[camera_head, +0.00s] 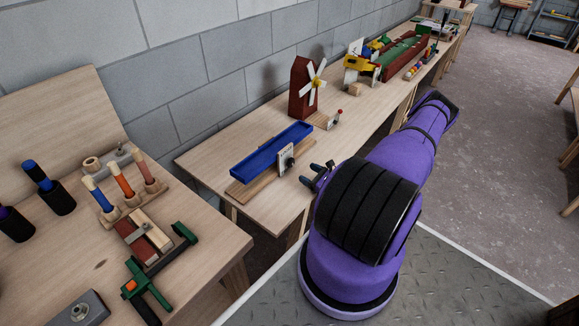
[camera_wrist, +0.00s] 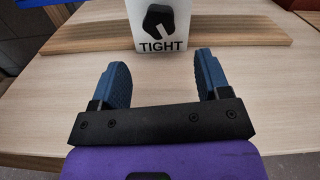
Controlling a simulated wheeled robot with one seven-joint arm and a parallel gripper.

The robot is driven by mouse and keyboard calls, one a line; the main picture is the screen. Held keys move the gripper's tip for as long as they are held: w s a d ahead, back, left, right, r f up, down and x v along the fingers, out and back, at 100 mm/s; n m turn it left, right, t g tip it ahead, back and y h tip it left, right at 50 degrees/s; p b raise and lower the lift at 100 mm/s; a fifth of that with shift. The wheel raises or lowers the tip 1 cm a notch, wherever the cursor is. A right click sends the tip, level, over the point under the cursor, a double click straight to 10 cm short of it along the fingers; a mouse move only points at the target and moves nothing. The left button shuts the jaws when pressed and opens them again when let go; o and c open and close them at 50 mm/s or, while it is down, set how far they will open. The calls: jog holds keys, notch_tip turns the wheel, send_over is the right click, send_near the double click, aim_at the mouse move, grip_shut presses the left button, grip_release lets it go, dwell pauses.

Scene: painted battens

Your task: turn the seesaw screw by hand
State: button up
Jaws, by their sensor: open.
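The seesaw (camera_head: 272,150) is a blue trough on a wooden base (camera_head: 262,183), on the table beside the wall. A white plate (camera_head: 286,160) stands at its front side. In the wrist view the plate (camera_wrist: 161,27) bears a black screw knob (camera_wrist: 159,20) with a pale pointer line, above the word TIGHT. My gripper (camera_head: 316,172) is just right of the plate. In the wrist view its two blue fingers (camera_wrist: 162,80) are apart with bare table between them. The knob lies ahead of the fingertips, and nothing is held.
A red windmill (camera_head: 304,88) with white sails stands behind the seesaw on the same table. Bare tabletop lies in front of the seesaw.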

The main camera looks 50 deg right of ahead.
aim_at(292, 164)
jog(key=w, duration=0.8)
jog(key=shift+w+a, duration=0.25)
jog(key=shift+a, duration=0.1)
jog(key=c, duration=0.9)
jog(key=shift+c, duration=0.2)
